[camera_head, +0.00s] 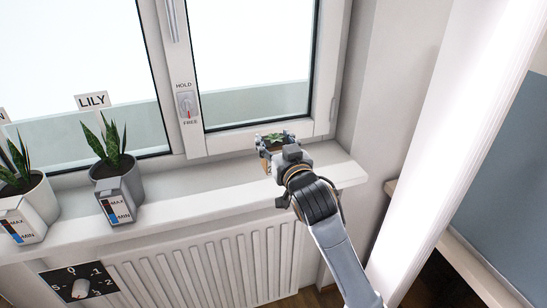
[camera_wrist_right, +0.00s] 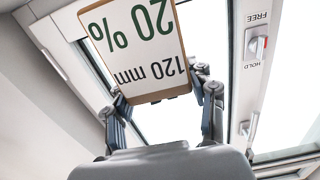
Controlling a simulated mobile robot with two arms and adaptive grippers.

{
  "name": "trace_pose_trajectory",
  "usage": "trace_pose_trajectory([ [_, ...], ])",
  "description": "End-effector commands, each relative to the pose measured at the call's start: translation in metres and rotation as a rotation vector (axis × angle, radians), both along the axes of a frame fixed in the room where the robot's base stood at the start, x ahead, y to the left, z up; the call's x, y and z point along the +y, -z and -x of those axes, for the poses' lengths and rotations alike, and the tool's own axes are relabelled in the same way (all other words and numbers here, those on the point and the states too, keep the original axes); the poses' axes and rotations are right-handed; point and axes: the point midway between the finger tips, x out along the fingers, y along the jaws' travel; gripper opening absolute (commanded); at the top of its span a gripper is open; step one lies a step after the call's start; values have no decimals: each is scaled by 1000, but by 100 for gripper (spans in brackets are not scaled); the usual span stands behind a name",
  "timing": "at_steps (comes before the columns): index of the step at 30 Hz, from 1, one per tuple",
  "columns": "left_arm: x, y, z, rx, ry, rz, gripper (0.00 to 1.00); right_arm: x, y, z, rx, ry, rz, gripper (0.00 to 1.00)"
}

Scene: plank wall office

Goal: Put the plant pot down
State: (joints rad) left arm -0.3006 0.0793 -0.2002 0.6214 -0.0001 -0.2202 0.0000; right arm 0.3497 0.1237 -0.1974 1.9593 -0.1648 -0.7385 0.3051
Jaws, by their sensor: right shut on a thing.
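My right gripper (camera_head: 277,144) is at the right end of the white windowsill (camera_head: 225,183), close to the window frame. I cannot tell whether the pot touches the sill. In the right wrist view, a white panel with a brown edge (camera_wrist_right: 138,45), printed "20%" and "120 mm", appears upside down between the fingers (camera_wrist_right: 165,98). My left gripper is not in view.
A grey pot labelled LILY (camera_head: 118,190) and a white pot (camera_head: 36,205) with plants stand on the sill at left. The sill between LILY and my gripper is clear. A HOLD/FREE switch (camera_head: 187,104) is on the window frame. A radiator (camera_head: 215,265) is below.

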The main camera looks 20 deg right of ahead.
Motion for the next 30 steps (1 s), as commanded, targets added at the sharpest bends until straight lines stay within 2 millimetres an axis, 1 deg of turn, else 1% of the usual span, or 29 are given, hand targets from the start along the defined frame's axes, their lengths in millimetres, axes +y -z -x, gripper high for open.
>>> trace_pose_trajectory([
  [1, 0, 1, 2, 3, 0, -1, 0, -1, 9, -8, 0, 1, 1, 12],
  [3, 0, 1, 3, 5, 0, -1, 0, -3, 19, -16, -1, 0, 0, 12],
  [6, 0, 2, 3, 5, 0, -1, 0, -4, 27, -23, -3, 0, 0, 12],
  [11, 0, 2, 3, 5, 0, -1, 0, -5, 38, -31, -2, 0, 0, 12],
  [15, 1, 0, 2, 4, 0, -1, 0, -5, 60, -31, 0, 0, 0, 12],
  [16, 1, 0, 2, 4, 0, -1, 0, -5, 62, -31, -2, 0, -1, 12],
  [19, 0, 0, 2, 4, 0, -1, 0, -5, 67, -31, -5, -1, -2, 12],
  [26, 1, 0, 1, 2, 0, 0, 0, -5, 67, -31, -5, 0, -1, 12],
  [29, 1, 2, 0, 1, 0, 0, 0, -5, 71, -31, -4, 0, -1, 12],
  [30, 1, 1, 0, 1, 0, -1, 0, -5, 71, -31, -1, 0, -1, 62],
])
